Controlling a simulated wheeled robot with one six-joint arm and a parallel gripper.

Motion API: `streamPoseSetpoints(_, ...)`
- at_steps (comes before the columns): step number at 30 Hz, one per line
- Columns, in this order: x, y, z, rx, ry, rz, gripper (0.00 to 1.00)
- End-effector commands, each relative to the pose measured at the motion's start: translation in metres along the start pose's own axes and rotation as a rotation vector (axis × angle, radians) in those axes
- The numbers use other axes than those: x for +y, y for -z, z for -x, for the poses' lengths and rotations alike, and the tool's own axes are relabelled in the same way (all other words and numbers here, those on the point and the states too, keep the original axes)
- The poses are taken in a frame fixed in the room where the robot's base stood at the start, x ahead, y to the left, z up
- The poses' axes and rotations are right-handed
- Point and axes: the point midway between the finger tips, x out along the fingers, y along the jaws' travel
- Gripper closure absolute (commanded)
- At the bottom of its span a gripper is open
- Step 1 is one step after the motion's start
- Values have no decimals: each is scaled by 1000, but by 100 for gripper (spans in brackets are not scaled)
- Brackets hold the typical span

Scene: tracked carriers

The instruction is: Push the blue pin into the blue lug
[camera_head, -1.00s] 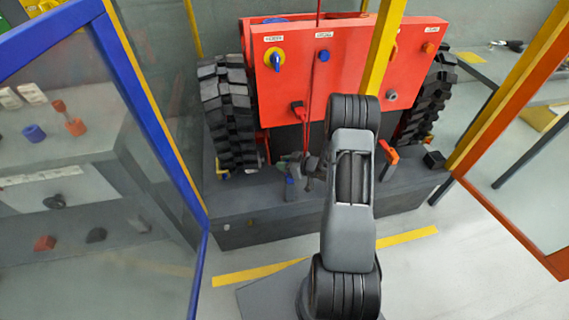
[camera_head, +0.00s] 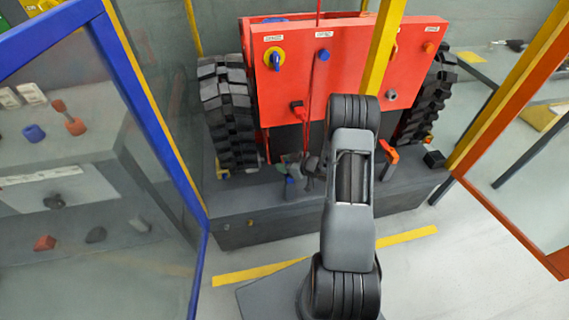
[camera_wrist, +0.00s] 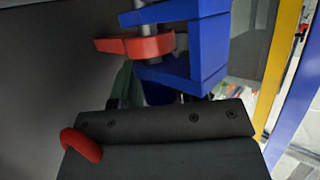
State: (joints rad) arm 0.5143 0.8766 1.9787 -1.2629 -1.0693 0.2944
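In the wrist view, the blue lug (camera_wrist: 205,45) is a forked bracket with two arms. A red tab (camera_wrist: 135,45) lies between its arms, and a grey shaft (camera_wrist: 145,14) shows at the upper arm and beside the tab. The dark blue end of what looks like the blue pin (camera_wrist: 160,93) is below the lower arm, close beyond my gripper's dark body. How deep the pin sits is hidden. My gripper (camera_head: 311,166) is at the carrier's low front, partly behind my arm. The fingertips are mostly hidden, so I cannot tell whether they hold the pin.
A red carrier panel (camera_head: 345,75) stands between black tracks (camera_head: 228,115) on a grey plinth (camera_head: 260,225). A yellow post (camera_head: 383,50) rises before it. Blue-framed glass (camera_head: 160,120) stands left and an orange frame (camera_head: 510,120) right. A red curved part (camera_wrist: 80,145) lies close to my gripper.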

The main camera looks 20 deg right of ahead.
Motion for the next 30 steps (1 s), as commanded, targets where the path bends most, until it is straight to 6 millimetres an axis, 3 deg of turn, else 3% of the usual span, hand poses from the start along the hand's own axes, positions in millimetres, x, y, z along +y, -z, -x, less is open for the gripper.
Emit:
streamPoseSetpoints(5,0,0,0,0,1,0,44)
streamPoseSetpoints(16,0,1,10,1,-2,-1,44)
streamPoseSetpoints(30,1,2,100,1,-4,-1,44)
